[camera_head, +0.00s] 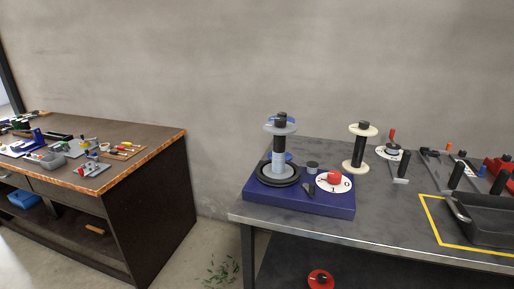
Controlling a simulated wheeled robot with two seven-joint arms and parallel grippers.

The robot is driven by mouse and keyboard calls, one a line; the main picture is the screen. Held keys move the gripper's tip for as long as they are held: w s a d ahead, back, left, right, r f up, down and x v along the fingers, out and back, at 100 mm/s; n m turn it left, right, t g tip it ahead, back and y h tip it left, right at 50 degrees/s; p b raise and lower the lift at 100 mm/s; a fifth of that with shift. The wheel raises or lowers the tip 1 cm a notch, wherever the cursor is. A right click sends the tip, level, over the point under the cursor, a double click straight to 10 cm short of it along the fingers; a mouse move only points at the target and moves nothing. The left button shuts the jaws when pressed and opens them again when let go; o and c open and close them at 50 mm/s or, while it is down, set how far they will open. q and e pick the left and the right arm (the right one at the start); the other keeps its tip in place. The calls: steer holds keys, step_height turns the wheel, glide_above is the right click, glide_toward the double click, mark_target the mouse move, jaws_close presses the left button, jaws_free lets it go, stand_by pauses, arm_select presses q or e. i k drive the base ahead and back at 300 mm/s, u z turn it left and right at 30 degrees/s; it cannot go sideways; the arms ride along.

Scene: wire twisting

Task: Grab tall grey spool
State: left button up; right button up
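A tall grey spool (279,157) stands upright on the left part of a dark blue base (300,200). It has a wide grey top flange, a light grey core and bits of blue around it. A black post end sticks up out of its top, and a black ring surrounds its foot. Neither of my grippers shows in the head view.
The blue base sits at the left end of a dark grey table (395,215) and carries a white dial with a red knob (334,178). A cream spool (355,152) stands to its right. A black tray (485,222) lies inside yellow tape. Another workbench (120,132) stands left, across a gap.

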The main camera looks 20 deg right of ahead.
mark_target(277, 169)
steer(key=z, duration=0.05)
steer(key=i, duration=0.85)
steer(key=z, duration=0.5)
